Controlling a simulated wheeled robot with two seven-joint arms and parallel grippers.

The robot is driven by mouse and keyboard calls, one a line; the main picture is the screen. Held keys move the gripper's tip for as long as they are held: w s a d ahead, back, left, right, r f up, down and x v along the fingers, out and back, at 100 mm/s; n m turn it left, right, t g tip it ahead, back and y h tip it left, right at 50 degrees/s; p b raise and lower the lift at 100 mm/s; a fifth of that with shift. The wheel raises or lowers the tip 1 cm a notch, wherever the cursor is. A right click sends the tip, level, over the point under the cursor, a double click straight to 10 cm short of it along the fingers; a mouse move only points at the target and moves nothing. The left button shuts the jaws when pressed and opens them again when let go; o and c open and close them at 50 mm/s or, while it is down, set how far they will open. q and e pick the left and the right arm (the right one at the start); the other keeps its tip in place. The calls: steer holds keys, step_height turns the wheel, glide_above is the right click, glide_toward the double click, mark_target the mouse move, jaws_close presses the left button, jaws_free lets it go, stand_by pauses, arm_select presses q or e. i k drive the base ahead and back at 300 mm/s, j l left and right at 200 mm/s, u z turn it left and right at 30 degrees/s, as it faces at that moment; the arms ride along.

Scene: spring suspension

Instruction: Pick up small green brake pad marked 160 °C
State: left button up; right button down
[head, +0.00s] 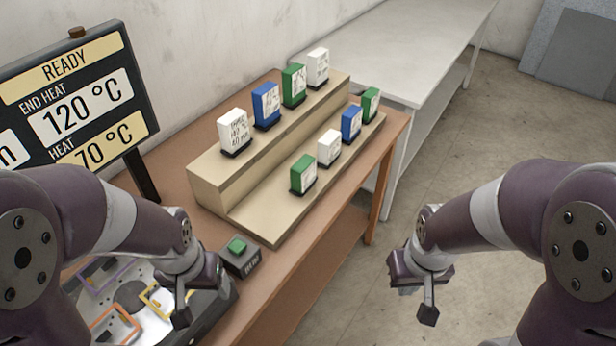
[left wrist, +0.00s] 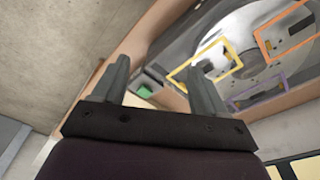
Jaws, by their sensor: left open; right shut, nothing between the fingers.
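Two small green brake pads stand upright on the lower step of the beige rack: one at the near end (head: 303,174), the other at the far end (head: 370,104). Their markings are too small to read, so I cannot tell which says 160 °C. My left gripper (head: 186,298) is open and empty, beside the machine and nearer to me than the rack. Its two spread fingers show in the left wrist view (left wrist: 157,75). My right gripper (head: 422,294) is shut and empty, above the floor to the right of the table.
Between the small green pads stand a white pad (head: 329,147) and a blue pad (head: 351,124). Larger pads, including a green one (head: 294,85), line the upper step. A green button box (head: 238,252) stands near my left gripper. A sign (head: 75,105) reads READY, END HEAT 120 °C.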

mark_target(303, 173)
steer(key=i+l+u, duration=0.2)
steer(key=i+l, duration=1.05)
steer(key=l, duration=0.1)
